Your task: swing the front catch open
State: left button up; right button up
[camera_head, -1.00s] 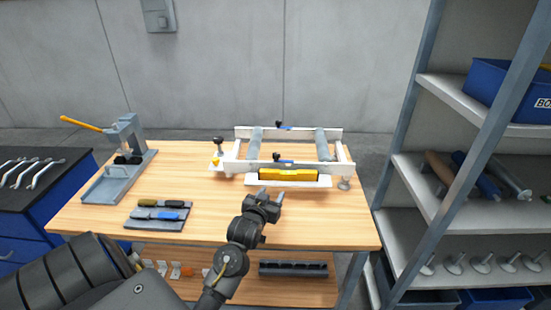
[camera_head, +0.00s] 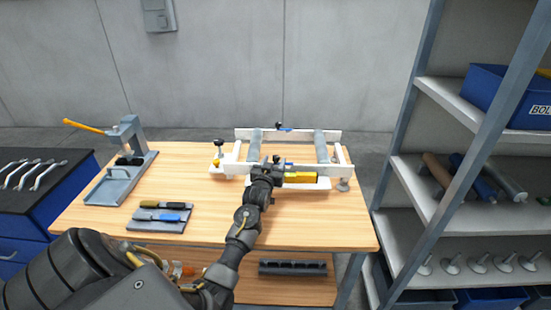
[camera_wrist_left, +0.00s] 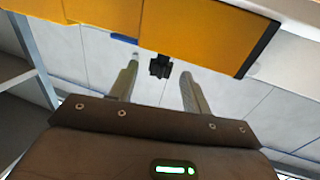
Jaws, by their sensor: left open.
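The white frame fixture (camera_head: 334,173) stands on the wooden table, with a yellow block (camera_head: 300,177) at its front rail. The front catch, a black knob (camera_wrist_left: 160,67) with a blue piece (camera_wrist_left: 124,38) near it, shows in the left wrist view. In the head view my gripper largely covers that catch. A similar rear catch (camera_head: 284,128) sits on the back rail. My left gripper (camera_head: 270,165) is at the front rail, open; in the wrist view its fingers (camera_wrist_left: 160,80) stand apart with the knob between and beyond their tips. Contact cannot be told. My right gripper is not in view.
A lever press (camera_head: 122,160) stands at the table's left, with a tool tray (camera_head: 158,217) before it. A shelf rack (camera_head: 420,180) rises at the right. The table's front right is clear. The yellow block (camera_wrist_left: 205,30) spans the top of the wrist view.

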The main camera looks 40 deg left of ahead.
pick_arm(q)
jog(key=shift+x, duration=0.8)
jog(key=c, duration=1)
